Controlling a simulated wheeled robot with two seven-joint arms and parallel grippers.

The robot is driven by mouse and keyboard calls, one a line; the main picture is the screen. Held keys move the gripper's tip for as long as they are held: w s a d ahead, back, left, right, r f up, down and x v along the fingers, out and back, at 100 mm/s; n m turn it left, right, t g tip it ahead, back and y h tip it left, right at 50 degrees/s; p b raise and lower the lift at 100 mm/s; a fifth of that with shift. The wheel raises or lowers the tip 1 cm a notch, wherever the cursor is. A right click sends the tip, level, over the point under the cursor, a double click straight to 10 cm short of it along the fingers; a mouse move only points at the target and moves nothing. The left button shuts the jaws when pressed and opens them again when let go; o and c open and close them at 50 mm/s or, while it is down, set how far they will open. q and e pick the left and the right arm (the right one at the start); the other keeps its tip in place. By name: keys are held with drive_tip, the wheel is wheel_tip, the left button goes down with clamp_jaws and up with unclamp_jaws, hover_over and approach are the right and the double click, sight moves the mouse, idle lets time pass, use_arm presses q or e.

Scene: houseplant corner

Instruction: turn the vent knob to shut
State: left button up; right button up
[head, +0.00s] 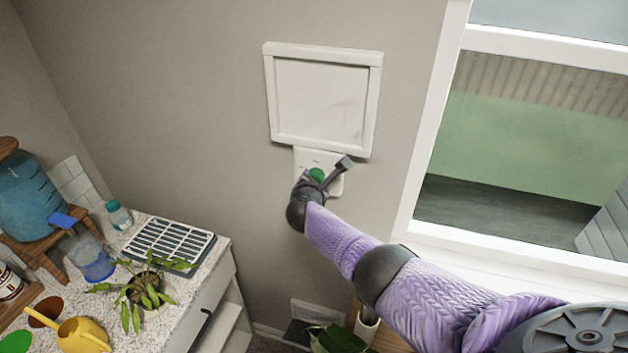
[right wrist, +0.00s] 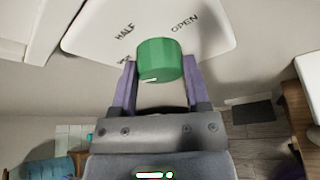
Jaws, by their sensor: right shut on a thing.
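The green vent knob (head: 317,174) sits on a white plate (head: 335,186) on the wall, just below the square white vent panel (head: 322,100). In the right wrist view the knob (right wrist: 158,62) is between the two fingers of my right gripper (right wrist: 159,68), which is shut on it. The plate (right wrist: 205,30) reads HALF at upper left and OPEN at upper right. A third label at the left is partly hidden by a finger and unreadable. A short white mark shows on the knob's lower left. My left gripper is not in view.
A window (head: 530,140) is right of the vent. A speckled counter (head: 190,300) at lower left holds a slatted tray (head: 168,246), a potted plant (head: 145,290), a yellow watering can (head: 82,335), a bottle (head: 119,216) and a blue water jug (head: 30,195).

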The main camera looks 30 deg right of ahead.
drive_tip(key=shift+f, duration=0.1)
drive_tip(key=o, duration=1.3)
drive_tip(key=p+v, duration=0.6)
drive_tip(key=v, duration=0.4)
